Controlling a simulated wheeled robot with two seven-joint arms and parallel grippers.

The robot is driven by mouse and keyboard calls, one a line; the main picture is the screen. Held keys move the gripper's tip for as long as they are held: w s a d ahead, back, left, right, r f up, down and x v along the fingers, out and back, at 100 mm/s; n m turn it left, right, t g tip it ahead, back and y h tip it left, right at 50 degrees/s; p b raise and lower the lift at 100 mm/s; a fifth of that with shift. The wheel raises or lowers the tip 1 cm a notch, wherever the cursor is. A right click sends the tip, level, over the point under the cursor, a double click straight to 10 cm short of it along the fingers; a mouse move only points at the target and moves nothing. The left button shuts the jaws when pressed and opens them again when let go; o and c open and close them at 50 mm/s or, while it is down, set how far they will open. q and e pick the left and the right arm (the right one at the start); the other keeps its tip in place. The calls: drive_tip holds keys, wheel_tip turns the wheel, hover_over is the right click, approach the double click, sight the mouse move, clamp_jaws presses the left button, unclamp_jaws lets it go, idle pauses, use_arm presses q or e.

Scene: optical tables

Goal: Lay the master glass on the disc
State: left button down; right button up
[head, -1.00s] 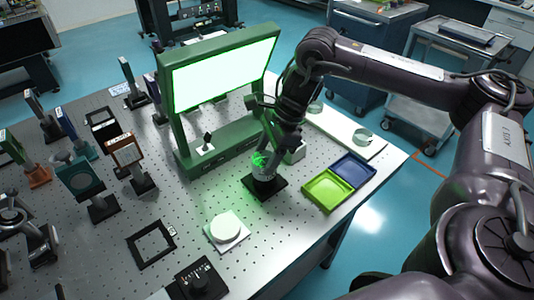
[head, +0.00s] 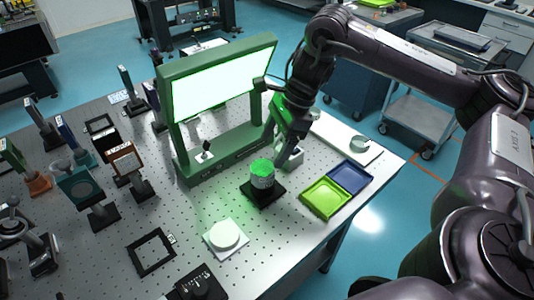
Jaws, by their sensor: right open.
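A short pale cylinder (head: 262,176) stands on a black square base (head: 263,195) at the middle of the table. Its round top (head: 262,166) glows green with a mottled pattern; I cannot tell the disc from any glass lying on it. My right gripper (head: 284,160) is open, just to the right of the cylinder and a little above the table, and seems apart from it. A clear round glass piece (head: 360,143) sits on the white board (head: 340,132) at the right. My left gripper is not in view.
A green-framed light panel (head: 222,78) stands behind the cylinder. Green and blue trays (head: 326,198) lie to its right. A white round piece on a square plate (head: 225,236) and a black square frame (head: 152,252) lie in front. Several optic mounts crowd the left.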

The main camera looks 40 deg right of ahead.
drive_tip(key=p+v, duration=0.4)
drive_tip(key=v, duration=0.1)
drive_tip(key=shift+s+d+r, duration=0.1)
drive_tip(key=shift+r, duration=0.3)
